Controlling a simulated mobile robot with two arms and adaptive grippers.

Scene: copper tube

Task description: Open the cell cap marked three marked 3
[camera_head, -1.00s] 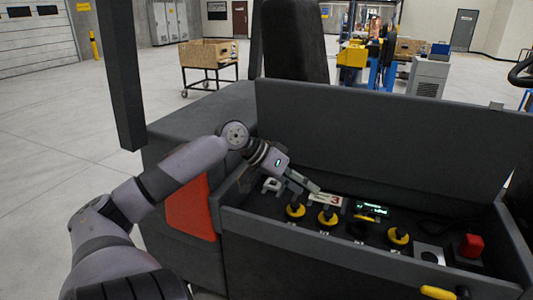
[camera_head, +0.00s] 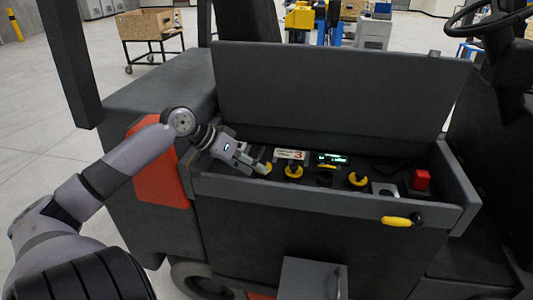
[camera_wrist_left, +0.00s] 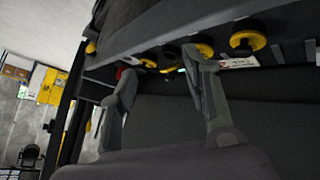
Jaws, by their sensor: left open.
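A row of yellow and black caps sits in the open bay of the dark vehicle. The leftmost cap (camera_head: 264,169) is partly covered by my left gripper, and the second cap (camera_head: 293,172) is beside it. A white plate with a red 3 (camera_head: 291,154) stands behind the second cap. My left gripper (camera_head: 258,160) is open, with its fingers close to the leftmost cap; contact cannot be told. In the left wrist view, the open fingers (camera_wrist_left: 160,65) are apart, and a yellow-ringed cap (camera_wrist_left: 248,39) shows beyond them. My right gripper is out of view.
A raised dark lid (camera_head: 340,95) stands behind the bay, and a front wall (camera_head: 330,202) bounds it. Another yellow cap (camera_head: 358,179), a lit green display (camera_head: 332,159) and a red button (camera_head: 421,179) are farther right. A yellow handle (camera_head: 397,221) sticks out in front.

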